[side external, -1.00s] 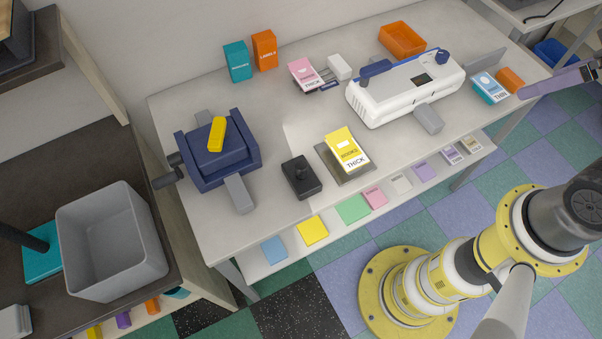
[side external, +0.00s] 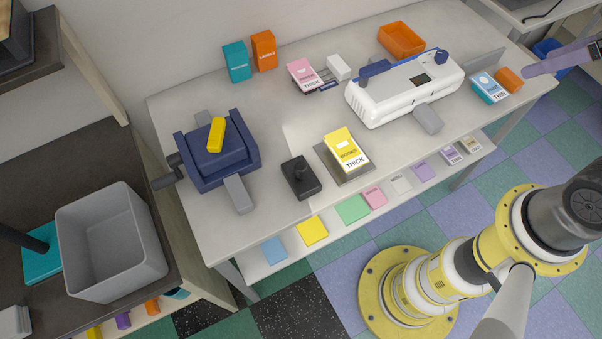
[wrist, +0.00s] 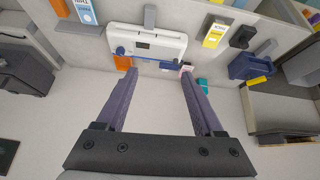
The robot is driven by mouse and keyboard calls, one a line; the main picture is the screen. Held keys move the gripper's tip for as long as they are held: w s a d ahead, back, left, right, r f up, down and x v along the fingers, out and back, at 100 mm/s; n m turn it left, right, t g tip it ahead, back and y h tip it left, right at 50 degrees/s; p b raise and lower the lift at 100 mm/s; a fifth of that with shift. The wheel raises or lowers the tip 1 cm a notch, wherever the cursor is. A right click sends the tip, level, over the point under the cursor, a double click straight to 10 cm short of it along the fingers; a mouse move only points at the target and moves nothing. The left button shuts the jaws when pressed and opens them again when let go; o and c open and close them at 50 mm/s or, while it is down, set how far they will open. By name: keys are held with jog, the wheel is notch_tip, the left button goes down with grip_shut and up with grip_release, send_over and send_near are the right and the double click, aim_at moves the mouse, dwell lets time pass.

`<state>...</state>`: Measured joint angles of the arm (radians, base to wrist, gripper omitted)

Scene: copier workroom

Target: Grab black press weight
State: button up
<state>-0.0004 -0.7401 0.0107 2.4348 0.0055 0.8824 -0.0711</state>
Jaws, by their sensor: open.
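The black press weight (side external: 300,177) is a dark block with a knob on top. It stands on the light table near the front edge, left of the yellow BOOKS pack, and also shows at the upper right of the wrist view (wrist: 243,36). My gripper (wrist: 158,72) is open, with its two purple fingers wide apart and nothing between them. In the side external view only a purple finger (side external: 560,60) shows at the right edge, far from the weight.
A yellow pack on a grey plate (side external: 345,152) stands right of the weight; a blue press (side external: 215,160) with a yellow block stands left. A white machine (side external: 405,90) stands between the weight and my gripper's side. Coloured pads line the front lower shelf (side external: 290,258).

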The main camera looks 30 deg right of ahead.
jog(key=w+a+r+n+y, duration=0.1)
jog(key=w+a+r+n, duration=0.25)
jog(key=w, duration=0.55)
jog(key=n+g, duration=0.6)
jog(key=n, duration=0.1)
send_over(301, 165)
jog(key=s+d, duration=0.1)
notch_tip(301, 165, down, 20)
jog(key=r, duration=0.1)
jog(key=f, duration=0.9)
jog(key=w+a+f, duration=0.1)
jog(key=f, duration=0.3)
jog(key=shift+f, duration=0.35)
grip_shut()
